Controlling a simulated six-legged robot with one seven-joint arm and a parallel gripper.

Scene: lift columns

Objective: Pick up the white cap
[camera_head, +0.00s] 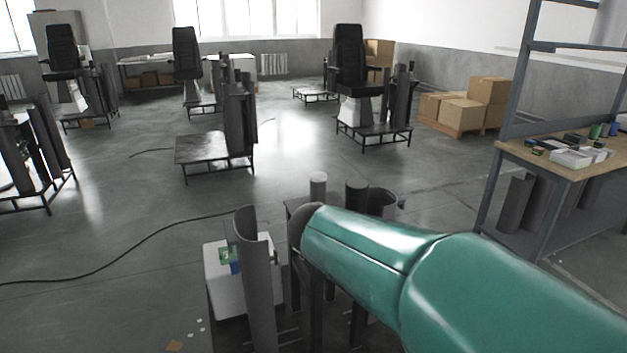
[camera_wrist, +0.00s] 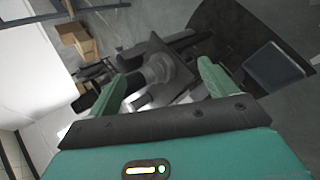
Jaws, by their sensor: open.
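I cannot make out the white cap with certainty. In the head view, a small pale grey cylinder with a light top (camera_head: 318,184) stands upright just beyond the end of my teal arm, beside a dark cylinder (camera_head: 356,195). In the wrist view, my gripper (camera_wrist: 165,78) is open, with its two green fingers apart and nothing visibly held between them. A pale patch (camera_wrist: 136,101) shows low between the fingers, too small to identify. My gripper's fingers do not show in the head view.
A tall grey curved column (camera_head: 258,290) stands in front, beside a white box (camera_head: 222,275). A workbench (camera_head: 560,165) with small items is at right. Cardboard boxes (camera_head: 462,112) and black chairs (camera_head: 350,60) stand farther back. A cable (camera_head: 120,262) crosses the open floor at left.

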